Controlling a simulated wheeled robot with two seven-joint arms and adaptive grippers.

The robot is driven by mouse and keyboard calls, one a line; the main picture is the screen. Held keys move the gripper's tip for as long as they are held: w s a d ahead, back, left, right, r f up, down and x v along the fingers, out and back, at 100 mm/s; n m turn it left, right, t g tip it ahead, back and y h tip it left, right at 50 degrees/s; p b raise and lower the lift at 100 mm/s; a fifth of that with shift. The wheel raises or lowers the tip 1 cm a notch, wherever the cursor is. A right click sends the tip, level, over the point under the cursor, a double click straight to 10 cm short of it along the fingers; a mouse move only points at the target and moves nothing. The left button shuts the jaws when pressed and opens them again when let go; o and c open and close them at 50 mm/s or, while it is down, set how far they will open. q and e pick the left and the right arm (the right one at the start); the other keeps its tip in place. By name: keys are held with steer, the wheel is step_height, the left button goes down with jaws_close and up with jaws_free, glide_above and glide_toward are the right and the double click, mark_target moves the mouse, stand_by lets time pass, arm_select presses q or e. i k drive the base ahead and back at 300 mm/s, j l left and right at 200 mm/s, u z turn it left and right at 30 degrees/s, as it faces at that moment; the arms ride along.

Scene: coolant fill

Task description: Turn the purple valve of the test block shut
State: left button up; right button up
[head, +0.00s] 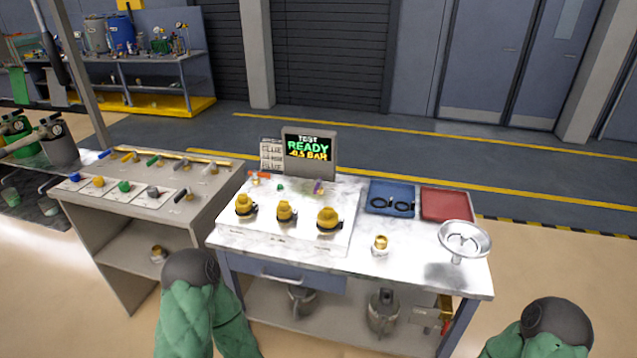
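The test block (285,238) is a pale slab on the left part of the white-topped bench. The small purple valve (318,187) sits near its back right, just below the screen. It is too small to tell how its handle is turned. A red-orange valve (256,176) and a green one (280,187) are to its left. Several brass fittings with dark clamps, such as the right one (328,218), stand in front. Green-sleeved parts of my arms show at the bottom, but neither gripper can be seen. Nothing of mine touches the valve.
To the right are a blue tray (378,207), a red tray (436,204), a loose brass fitting (380,245) and a round metal dish (472,239). A second bench (145,215) with coloured valves is left.

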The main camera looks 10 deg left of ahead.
mark_target(318, 184)
steer(key=i+u, duration=0.6)
steer(key=u, duration=0.2)
